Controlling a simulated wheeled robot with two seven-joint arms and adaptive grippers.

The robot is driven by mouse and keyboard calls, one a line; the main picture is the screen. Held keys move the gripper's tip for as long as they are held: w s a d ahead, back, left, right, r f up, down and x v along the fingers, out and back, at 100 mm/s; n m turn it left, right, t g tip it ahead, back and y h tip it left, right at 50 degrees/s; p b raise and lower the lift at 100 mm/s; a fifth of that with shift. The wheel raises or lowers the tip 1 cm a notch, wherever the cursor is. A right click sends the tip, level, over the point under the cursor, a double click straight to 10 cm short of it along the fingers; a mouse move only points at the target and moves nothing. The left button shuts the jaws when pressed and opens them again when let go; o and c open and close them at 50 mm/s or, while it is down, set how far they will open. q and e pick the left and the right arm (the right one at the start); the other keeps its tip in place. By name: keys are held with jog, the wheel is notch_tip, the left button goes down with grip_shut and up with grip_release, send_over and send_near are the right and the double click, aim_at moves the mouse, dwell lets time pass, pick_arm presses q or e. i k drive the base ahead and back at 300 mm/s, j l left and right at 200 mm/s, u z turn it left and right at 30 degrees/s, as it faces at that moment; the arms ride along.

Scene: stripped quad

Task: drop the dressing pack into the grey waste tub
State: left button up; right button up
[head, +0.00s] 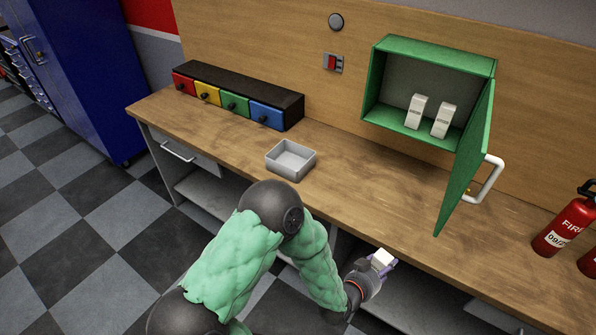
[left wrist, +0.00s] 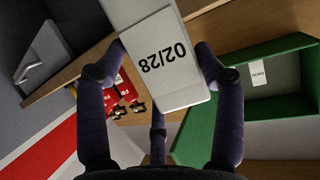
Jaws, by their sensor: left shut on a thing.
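The dressing pack (left wrist: 160,55) is a white block with a label reading 02/28. My left gripper (head: 377,265) is shut on it, in front of the bench's front edge in the head view. The pack's white top (head: 383,257) shows between the fingers there. In the left wrist view the fingers of my left gripper (left wrist: 160,75) stand on both sides of the pack. The grey waste tub (head: 290,160) is open and empty on the bench, up and left of the gripper. My right gripper is not in view.
A green wall cabinet (head: 430,50) has its door (head: 466,165) swung open over the bench, with two white packs (head: 430,116) inside. Red fire extinguishers (head: 565,228) stand at the right. Coloured drawers (head: 236,103) stand at the back left. The bench (head: 350,185) is clear right of the tub.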

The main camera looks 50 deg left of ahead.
aim_at(282, 170)
jog(key=j+u, duration=0.1)
jog(key=u, duration=1.45)
